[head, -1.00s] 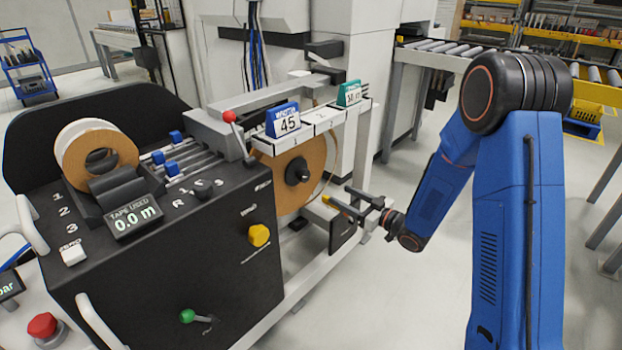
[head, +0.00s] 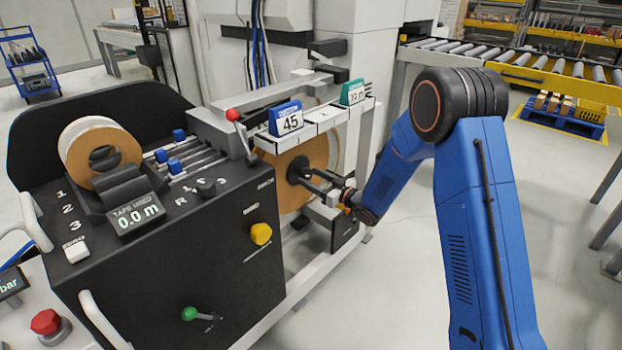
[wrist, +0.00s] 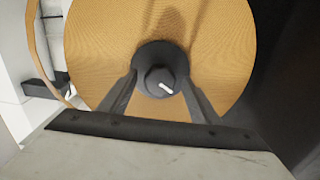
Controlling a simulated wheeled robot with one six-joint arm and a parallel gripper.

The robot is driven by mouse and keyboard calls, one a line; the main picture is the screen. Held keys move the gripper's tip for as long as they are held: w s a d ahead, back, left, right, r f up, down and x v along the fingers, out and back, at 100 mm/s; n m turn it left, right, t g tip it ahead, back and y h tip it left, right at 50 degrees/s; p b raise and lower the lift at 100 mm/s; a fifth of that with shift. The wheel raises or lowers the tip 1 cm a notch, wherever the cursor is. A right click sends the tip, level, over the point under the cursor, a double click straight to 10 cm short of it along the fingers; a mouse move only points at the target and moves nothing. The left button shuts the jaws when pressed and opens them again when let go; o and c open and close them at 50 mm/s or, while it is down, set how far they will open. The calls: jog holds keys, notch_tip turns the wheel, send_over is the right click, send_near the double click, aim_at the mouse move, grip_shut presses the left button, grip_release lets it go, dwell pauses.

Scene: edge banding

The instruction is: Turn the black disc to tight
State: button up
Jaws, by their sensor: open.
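The black disc (wrist: 159,58) sits at the centre of a wood-coloured tape roll (wrist: 100,35). A dark knob with a short white mark stands out from its middle, the mark slanting down to the right. In the head view the disc (head: 297,168) and roll (head: 318,150) are on the machine's right side, partly behind my gripper. My gripper (wrist: 160,82) is open, with one finger at each side of the disc in the wrist view. The fingertips reach the disc's edge; I cannot tell whether they touch it. In the head view my gripper (head: 308,177) points left at the disc.
A white frame with a blue "45" card (head: 286,118) and a green card (head: 352,92) stands above the roll. The black control panel (head: 190,250) with a yellow knob (head: 261,234) is left. Open floor (head: 390,290) lies right of the machine.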

jog(key=shift+w+a, duration=0.2)
jog(key=shift+a, duration=0.1)
jog(key=c, duration=1.1)
jog(key=shift+o, duration=0.2)
jog(key=shift+m, duration=0.3)
jog(key=m, duration=0.5)
jog(key=shift+m, duration=0.3)
jog(key=m, duration=0.5)
jog(key=shift+s+m, duration=0.1)
jog(key=shift+m, duration=0.2)
